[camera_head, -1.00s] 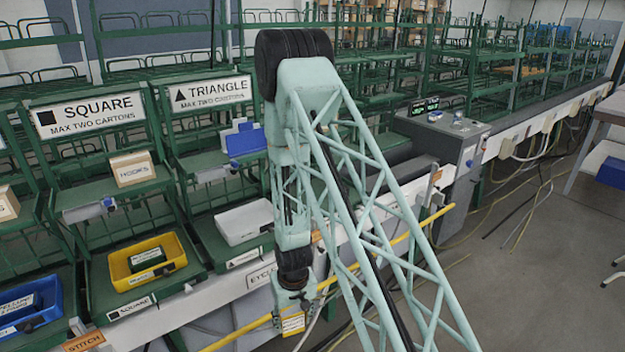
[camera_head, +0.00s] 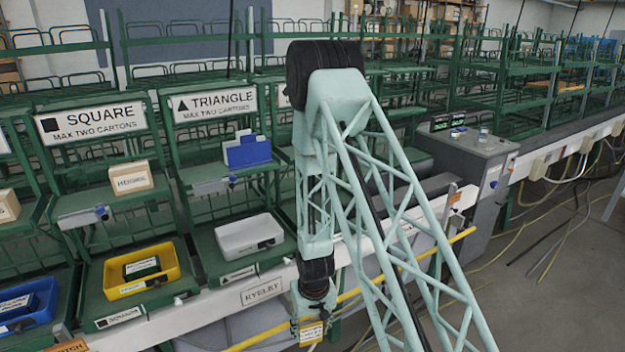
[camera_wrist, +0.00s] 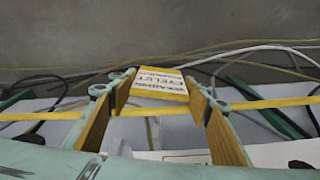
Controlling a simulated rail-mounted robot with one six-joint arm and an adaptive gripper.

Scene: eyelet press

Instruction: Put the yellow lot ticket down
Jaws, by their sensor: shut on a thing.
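The yellow lot ticket (camera_wrist: 160,84) is a small yellow-edged block with a white printed face, partly readable as "EYELET". My gripper (camera_wrist: 160,100) is shut on it, with the ticket between its two fingertips in the wrist view. In the head view the ticket (camera_head: 311,333) hangs at the low end of my arm, below my gripper (camera_head: 312,318). It is in front of the white rail of the bench, near the yellow pipe. I cannot tell whether the ticket touches anything below.
A yellow bin (camera_head: 165,281) with a dark green box, a white bin (camera_head: 226,240) and a blue bin (camera_head: 22,314) sit on green racks at left. A yellow pipe (camera_head: 431,250) runs along the bench front. A grey control box (camera_head: 485,165) stands right. Cables lie on the floor.

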